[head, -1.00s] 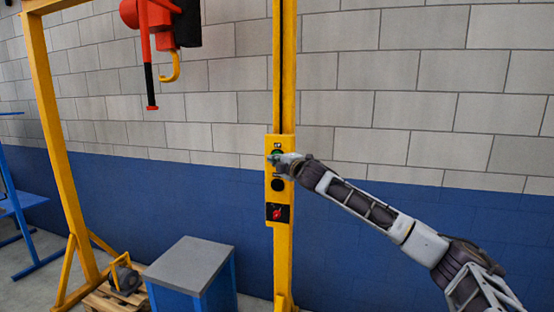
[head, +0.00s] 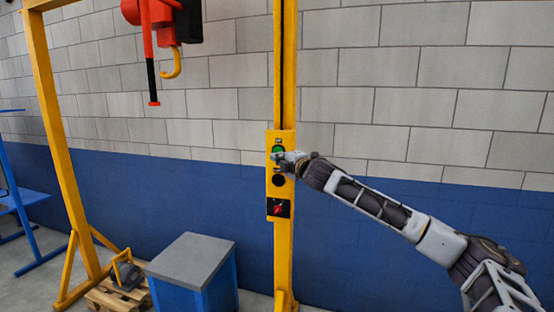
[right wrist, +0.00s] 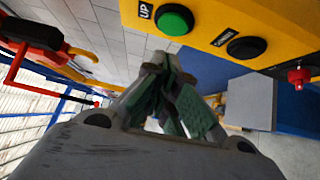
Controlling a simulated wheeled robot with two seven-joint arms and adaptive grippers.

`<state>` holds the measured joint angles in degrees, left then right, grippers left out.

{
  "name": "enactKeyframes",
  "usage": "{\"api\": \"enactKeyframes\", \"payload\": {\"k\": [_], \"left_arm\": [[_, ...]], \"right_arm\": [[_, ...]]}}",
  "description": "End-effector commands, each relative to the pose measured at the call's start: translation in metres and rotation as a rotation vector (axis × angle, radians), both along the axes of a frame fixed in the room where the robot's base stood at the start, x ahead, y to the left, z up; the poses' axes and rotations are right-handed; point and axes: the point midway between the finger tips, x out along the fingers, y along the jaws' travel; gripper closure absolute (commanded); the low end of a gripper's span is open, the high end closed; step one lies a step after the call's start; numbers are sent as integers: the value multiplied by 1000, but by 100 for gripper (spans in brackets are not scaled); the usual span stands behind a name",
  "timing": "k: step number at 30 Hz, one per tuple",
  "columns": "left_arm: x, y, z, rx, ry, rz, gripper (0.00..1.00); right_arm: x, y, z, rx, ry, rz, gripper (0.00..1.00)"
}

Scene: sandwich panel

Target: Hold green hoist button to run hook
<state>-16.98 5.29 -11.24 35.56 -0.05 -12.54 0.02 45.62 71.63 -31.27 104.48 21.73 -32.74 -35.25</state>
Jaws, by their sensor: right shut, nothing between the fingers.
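The yellow control panel (head: 287,185) on the post carries a green button (head: 278,149), labelled UP in the right wrist view (right wrist: 175,19). A black button (head: 278,180) sits below it. My right gripper (head: 274,157) is at the panel, just below the green button's middle in the head view. In the right wrist view its fingers (right wrist: 165,75) are closed together and empty, with a gap in the picture between the tips and the green button; I see no contact. The yellow hook (head: 174,66) hangs under the red hoist (head: 150,13). My left gripper is out of view.
A red switch (head: 278,207) sits low on the panel. A grey-topped blue cabinet (head: 192,258) stands left of the post. A grey load with a yellow handle (head: 124,273) rests on a wooden pallet (head: 104,295). A blue rack (head: 12,202) stands at far left.

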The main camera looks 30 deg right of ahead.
Motion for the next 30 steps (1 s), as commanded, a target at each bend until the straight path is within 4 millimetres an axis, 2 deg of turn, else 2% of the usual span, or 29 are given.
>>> {"api": "enactKeyframes", "payload": {"k": [6, 23, 30], "left_arm": [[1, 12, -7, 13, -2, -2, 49], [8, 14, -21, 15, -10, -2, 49], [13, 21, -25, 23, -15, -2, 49]], "right_arm": [[-17, 2, -2, -4, 1, 1, 100], [-51, 2, -1, -2, 0, -1, 100], [-62, 3, -1, -2, 0, 0, 100]]}}
